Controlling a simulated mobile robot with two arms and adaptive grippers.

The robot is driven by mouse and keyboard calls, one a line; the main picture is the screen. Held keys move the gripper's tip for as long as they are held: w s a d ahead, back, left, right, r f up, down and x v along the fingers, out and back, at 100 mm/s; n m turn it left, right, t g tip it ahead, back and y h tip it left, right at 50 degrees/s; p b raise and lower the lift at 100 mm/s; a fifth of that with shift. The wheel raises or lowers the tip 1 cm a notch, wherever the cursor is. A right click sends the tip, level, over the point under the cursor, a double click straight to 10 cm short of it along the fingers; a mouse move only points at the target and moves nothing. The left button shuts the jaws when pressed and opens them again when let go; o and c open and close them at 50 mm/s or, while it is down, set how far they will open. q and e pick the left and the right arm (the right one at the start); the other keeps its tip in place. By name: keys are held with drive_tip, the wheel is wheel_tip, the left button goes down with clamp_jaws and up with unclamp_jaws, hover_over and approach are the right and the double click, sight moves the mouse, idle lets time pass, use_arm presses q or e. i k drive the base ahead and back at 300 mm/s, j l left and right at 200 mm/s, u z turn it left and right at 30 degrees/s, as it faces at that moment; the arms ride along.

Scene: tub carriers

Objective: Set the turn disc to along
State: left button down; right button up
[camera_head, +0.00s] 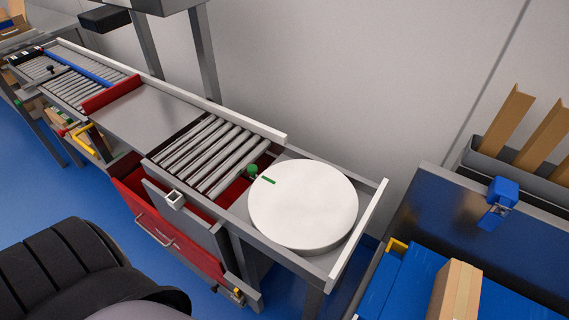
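The turn disc (303,210) is a round white plate at the right end of the conveyor line, lying flat in a grey frame. A short green mark (268,180) lies near its left edge, on the side toward the rollers. A small green knob (252,170) stands beside the disc's left edge, close to the mark. Neither of my grippers is in view, and nothing touches the disc.
Grey rollers (208,155) adjoin the disc on the left, with a flat metal plate (144,119) beyond. A white rail (358,235) borders the disc's right side. A red drawer cabinet (165,230) stands below. At right is a blue container (412,280) with a cardboard box (455,290).

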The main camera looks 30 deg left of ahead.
sight(307, 207)
drive_tip(key=u, duration=0.85)
